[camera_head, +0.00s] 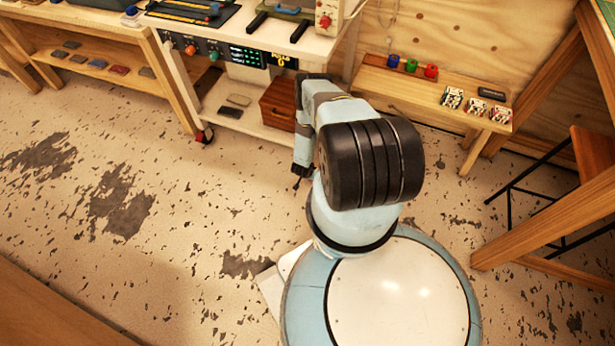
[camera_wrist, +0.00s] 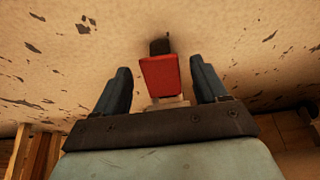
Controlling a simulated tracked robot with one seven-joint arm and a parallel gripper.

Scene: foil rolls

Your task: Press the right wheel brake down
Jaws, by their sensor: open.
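A red brake pedal (camera_wrist: 160,76) shows in the wrist view, with a dark wheel part (camera_wrist: 160,46) just beyond it. My gripper (camera_wrist: 160,64) is open, with one finger on each side of the pedal in the picture. Whether the fingers touch it I cannot tell. In the head view my gripper (camera_head: 298,184) hangs low, pointing down near the right end of the wheeled cart (camera_head: 244,119). The right wheel and its brake are hidden behind my arm there. The cart's left wheel (camera_head: 205,135) shows with a red part on it.
A brown wooden box (camera_head: 279,104) stands on the cart's lower shelf, close to my arm. A low wooden bench (camera_head: 400,92) with cups and small packs is at the right. A stool (camera_head: 592,160) stands farther right. The speckled floor left of my base is clear.

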